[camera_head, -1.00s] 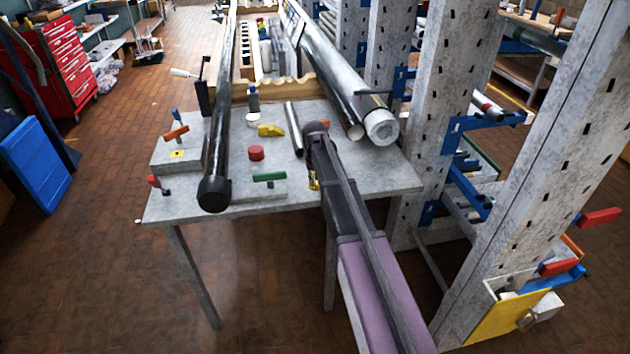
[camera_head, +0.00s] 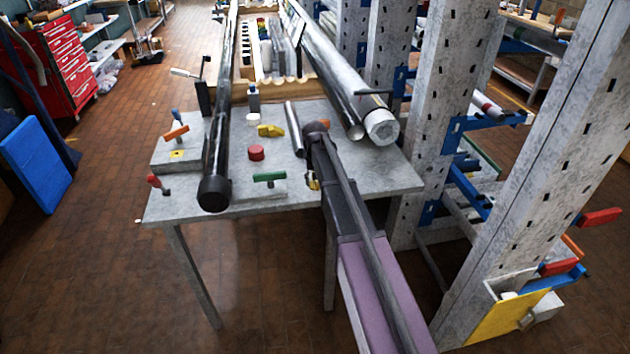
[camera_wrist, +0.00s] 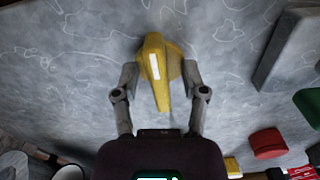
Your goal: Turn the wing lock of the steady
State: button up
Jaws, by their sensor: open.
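A yellow wing-shaped piece (camera_wrist: 155,65) with a white stripe stands between the fingers of my gripper (camera_wrist: 160,92) in the wrist view. It looks like the wing lock. The two fingers are open, one on each side of it, and a gap shows on both sides. In the head view only a bit of the yellow piece (camera_head: 313,183) shows beside my arm, near the table's front right. My arm hides the rest of it, and the steady cannot be made out clearly.
A red cap (camera_head: 256,153), a green handle (camera_head: 268,178) and a yellow block (camera_head: 270,130) are on the grey table (camera_head: 350,180) to the left. A long black pole (camera_head: 215,150) and a grey tube (camera_head: 335,70) lie across it. A rack post (camera_head: 455,90) stands at right.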

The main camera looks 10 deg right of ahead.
jog(key=shift+r, duration=0.1)
notch_tip(320, 180, up, 5)
jog(key=p, duration=0.5)
dwell(0.3)
jog(key=s+r+n+p, duration=0.1)
jog(key=s+r+p, duration=0.2)
jog(key=s, duration=2.6)
